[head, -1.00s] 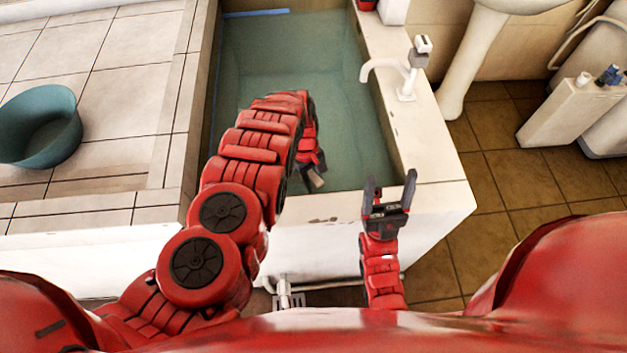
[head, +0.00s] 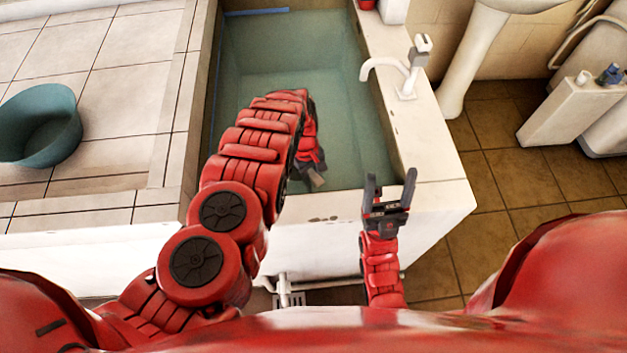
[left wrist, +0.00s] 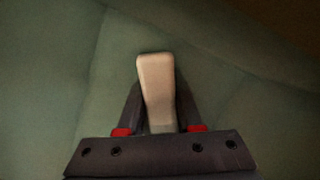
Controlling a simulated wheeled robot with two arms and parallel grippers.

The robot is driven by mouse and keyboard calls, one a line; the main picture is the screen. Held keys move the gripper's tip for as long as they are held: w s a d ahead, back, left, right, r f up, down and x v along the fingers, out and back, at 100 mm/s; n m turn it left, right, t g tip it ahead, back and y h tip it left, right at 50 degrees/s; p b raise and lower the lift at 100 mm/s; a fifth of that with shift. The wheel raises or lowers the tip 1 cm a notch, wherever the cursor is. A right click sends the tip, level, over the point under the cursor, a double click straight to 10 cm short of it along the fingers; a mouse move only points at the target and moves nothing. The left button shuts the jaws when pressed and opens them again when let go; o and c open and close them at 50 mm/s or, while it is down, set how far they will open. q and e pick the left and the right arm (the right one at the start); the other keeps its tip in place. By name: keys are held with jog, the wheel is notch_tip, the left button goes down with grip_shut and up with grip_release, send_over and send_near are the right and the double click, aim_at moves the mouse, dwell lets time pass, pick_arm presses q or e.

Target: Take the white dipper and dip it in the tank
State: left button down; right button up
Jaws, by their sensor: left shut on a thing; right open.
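The tank (head: 440,197) is a white-rimmed basin with greenish water, in the middle of the head view. My left arm reaches over its front rim. My left gripper (head: 312,174) is inside the tank's outline, near the front right; the arm partly hides it. The left wrist view shows it shut on the pale handle of the white dipper (left wrist: 156,85), with a dark finger on each side. The dipper's cup is not visible, and I cannot tell how deep it is. My right gripper (head: 390,180) is open and empty, in front of the tank's front wall.
A white tap (head: 405,80) stands on the tank's right rim. A teal bowl (head: 42,125) sits on the tiled ledge at the left. A white pedestal basin (head: 470,55) and a white container (head: 570,112) stand on the brown floor at the right.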

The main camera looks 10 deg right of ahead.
pick_arm(q)
jog(key=shift+r, duration=0.1)
jog(key=shift+r+t+y+p, duration=0.35)
jog(key=shift+r+p, duration=1.2)
jog(key=shift+p, duration=0.95)
jog(key=shift+r+p, duration=1.55)
jog(key=shift+r, duration=0.9)
notch_tip(320, 180, up, 15)
jog(key=t+p, duration=0.1)
jog(key=p, duration=1.1)
notch_tip(320, 180, up, 7)
jog(key=p, duration=0.9)
send_over(313, 175)
jog(key=shift+d+r+t+y, duration=0.1)
jog(key=shift+r+t+y, duration=0.05)
jog(key=shift+t+y, duration=0.2)
